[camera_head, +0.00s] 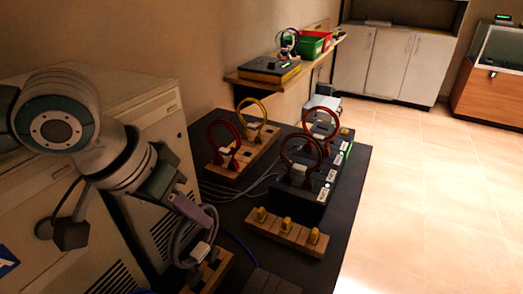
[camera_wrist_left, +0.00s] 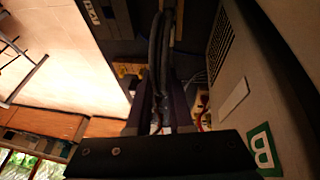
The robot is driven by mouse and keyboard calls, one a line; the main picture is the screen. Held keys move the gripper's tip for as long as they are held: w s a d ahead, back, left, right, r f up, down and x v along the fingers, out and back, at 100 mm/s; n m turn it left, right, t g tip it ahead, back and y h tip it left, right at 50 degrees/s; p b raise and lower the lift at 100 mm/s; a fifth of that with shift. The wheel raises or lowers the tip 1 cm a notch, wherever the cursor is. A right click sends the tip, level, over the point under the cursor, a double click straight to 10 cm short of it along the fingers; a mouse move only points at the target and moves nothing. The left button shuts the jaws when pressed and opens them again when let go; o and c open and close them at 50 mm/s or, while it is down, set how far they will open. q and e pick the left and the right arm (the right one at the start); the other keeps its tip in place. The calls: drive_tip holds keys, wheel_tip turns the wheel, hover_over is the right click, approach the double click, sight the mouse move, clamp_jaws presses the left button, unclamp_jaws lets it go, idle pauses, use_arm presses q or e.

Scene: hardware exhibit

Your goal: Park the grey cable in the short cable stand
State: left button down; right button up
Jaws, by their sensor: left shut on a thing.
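My left gripper (camera_head: 195,212) reaches in from the left, its purple fingers shut on the grey cable (camera_head: 181,243). The cable hangs as a loop with a pale connector (camera_head: 200,250) at its lower end. A low wooden stand (camera_head: 216,274) with dark slots is right below the connector; I cannot tell whether they touch. In the left wrist view the cable (camera_wrist_left: 155,60) runs as a dark loop between the fingers of the gripper (camera_wrist_left: 160,100). My right gripper is not in view.
A wooden block with yellow plugs (camera_head: 287,232) lies to the right. Behind it are a dark device with green lights (camera_head: 305,196) and red cables, and a wooden rack (camera_head: 240,163) with red and yellow cables. Beige cabinets (camera_head: 140,118) stand close to my left arm.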

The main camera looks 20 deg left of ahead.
use_arm(q)
drive_tip(key=shift+r, duration=0.1)
drive_tip(key=shift+p, duration=0.3)
drive_tip(key=shift+f, duration=0.85)
idle(1.1)
idle(0.3)
drive_tip(key=shift+r+p, duration=0.1)
drive_tip(key=shift+p, duration=0.4)
drive_tip(key=shift+f, duration=0.4)
idle(0.5)
